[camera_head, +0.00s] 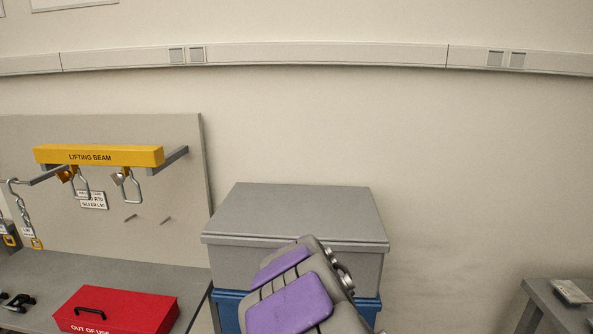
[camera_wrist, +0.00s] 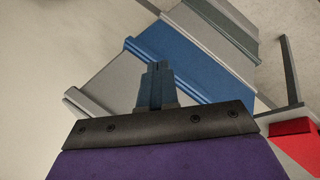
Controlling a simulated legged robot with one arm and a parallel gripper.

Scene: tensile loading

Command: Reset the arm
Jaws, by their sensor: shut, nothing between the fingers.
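My gripper (camera_wrist: 157,68) shows in the wrist view. Its two narrow dark blue fingers are together, with nothing visible between them. They appear in front of the grey and blue storage boxes. In the head view my grey and purple arm rises from the bottom middle, in front of the grey lidded box (camera_head: 293,213). The gripper's fingers are hidden in that view.
A yellow lifting beam (camera_head: 98,155) hangs on a grey panel (camera_head: 175,140) at left, with shackles and a chain. A red out-of-use box (camera_head: 125,308) sits on the grey bench (camera_head: 40,275). Another table (camera_head: 545,297) stands at right. Between it and the boxes is bare wall.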

